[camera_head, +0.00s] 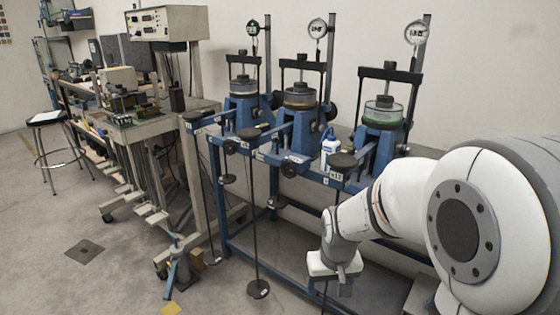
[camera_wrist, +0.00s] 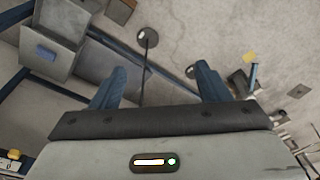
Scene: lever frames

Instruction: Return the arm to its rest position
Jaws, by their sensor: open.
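My arm reaches in from the right of the head view, its white links bent downward. My gripper (camera_head: 340,281) is at its end, low in front of the blue lever-frame bench (camera_head: 232,248). In the wrist view my gripper (camera_wrist: 160,82) has two blue fingers set wide apart, with nothing held between them. A thin dark rod with a round disc (camera_wrist: 147,36) shows beyond the fingers, seemingly apart from them. The fingertips are small and partly hidden in the head view.
Blue lever frames with dial gauges line the bench; a white bottle (camera_head: 329,147) stands there. Rods hang down in front, one ending in a disc (camera_head: 258,289). A blue stand (camera_head: 177,275) is on the floor. A stool (camera_head: 47,118) stands far left. Open floor lies at front left.

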